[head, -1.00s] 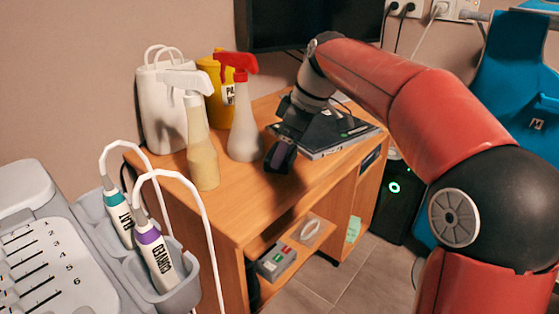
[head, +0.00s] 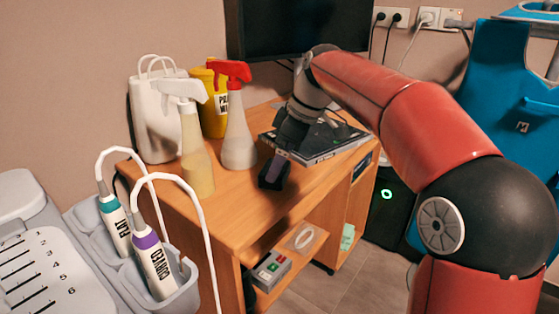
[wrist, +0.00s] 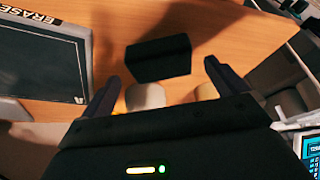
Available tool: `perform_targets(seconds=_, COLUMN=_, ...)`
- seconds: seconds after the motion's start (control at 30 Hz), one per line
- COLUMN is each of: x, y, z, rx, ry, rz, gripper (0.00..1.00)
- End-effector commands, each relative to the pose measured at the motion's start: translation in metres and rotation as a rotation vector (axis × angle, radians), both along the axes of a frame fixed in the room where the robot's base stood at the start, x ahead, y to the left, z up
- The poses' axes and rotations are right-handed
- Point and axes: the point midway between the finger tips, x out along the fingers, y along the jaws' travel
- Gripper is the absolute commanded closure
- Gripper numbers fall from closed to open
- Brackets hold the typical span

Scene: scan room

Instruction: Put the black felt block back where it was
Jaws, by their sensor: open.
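The black felt block (wrist: 158,58) shows in the wrist view as a dark block over the wooden tabletop, between and just beyond my fingertips. My gripper (wrist: 162,76) is open, with one finger to each side of the block and gaps between. In the head view my gripper (head: 281,157) reaches down over the front of the desk. A dark shape at its end (head: 271,174) looks like the block, partly merged with the fingers.
The wooden desk (head: 225,205) carries spray bottles (head: 196,150), (head: 238,135), a yellow tub (head: 212,118) and a white bag (head: 155,120). A monitor (head: 295,28) stands behind.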

Motion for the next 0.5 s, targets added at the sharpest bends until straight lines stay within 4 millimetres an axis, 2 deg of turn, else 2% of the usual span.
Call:
perform_targets(seconds=0.3, x=-0.007, y=-0.024, z=0.065, rx=0.002, ry=-0.004, rz=0.000, gripper=0.02)
perform_targets(seconds=0.5, x=-0.010, y=-0.034, z=0.089, rx=0.001, ry=-0.002, rz=0.001, gripper=0.02)
